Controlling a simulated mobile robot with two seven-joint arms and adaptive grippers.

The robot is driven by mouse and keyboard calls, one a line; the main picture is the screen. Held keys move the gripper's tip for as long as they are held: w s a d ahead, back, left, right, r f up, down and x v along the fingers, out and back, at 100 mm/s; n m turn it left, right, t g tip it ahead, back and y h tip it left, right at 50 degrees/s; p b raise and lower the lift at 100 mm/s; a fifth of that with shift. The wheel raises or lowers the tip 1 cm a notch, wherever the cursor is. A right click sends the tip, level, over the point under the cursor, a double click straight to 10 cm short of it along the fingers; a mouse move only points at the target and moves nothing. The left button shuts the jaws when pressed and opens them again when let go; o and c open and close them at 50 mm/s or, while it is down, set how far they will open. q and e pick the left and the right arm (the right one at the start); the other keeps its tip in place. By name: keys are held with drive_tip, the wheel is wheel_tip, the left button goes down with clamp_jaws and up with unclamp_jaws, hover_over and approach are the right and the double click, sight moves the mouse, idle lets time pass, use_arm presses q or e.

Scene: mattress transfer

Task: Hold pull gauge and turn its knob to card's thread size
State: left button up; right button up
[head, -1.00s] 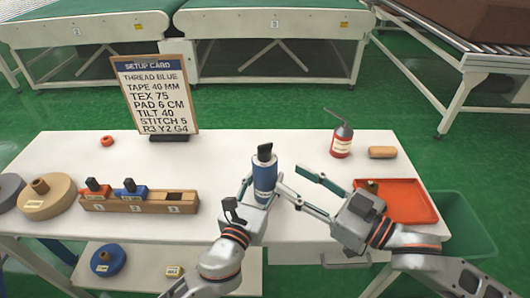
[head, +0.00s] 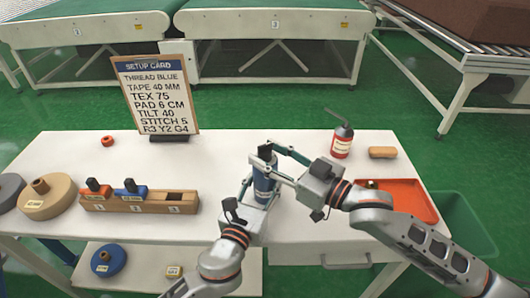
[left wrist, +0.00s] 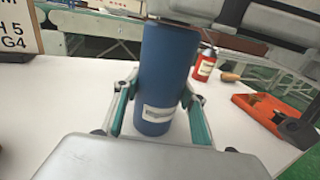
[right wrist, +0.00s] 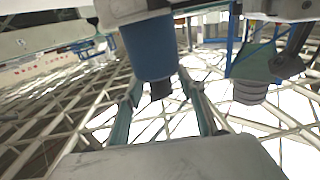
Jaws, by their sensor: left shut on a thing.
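The pull gauge (head: 264,185) is a blue cylinder with a pale label and a black knob (head: 265,151) on top. My left gripper (head: 262,190) is shut around its body and holds it upright above the table's front part. The left wrist view shows the blue body (left wrist: 165,75) between both fingers. My right gripper (head: 279,160) is open, its fingers either side of the knob with gaps. The right wrist view shows the knob (right wrist: 160,90) between the fingertips. The setup card (head: 155,95) stands at the back left and reads TEX 75. The gauge's scale is unreadable.
A wooden rack (head: 140,203) with red and blue blocks is at the left, beside a tan spool (head: 45,200). A red bottle (head: 341,142), a tan piece (head: 382,152) and an orange tray (head: 412,205) are at the right. The table's middle back is clear.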

use_arm(q)
drive_tip(key=shift+r, duration=0.15)
use_arm(e)
drive_tip(key=shift+w+a, duration=0.35)
drive_tip(key=shift+a, duration=0.05)
drive_tip(key=c, duration=1)
drive_tip(key=shift+s, duration=0.1)
drive_tip(key=shift+c, duration=0.2)
drive_tip(key=shift+s+a, duration=0.1)
drive_tip(key=shift+a, duration=0.1)
drive_tip(key=shift+m+t+h, duration=0.7)
drive_tip(key=shift+m+t, duration=0.1)
drive_tip(key=shift+h, duration=0.3)
drive_tip(key=shift+d, duration=0.1)
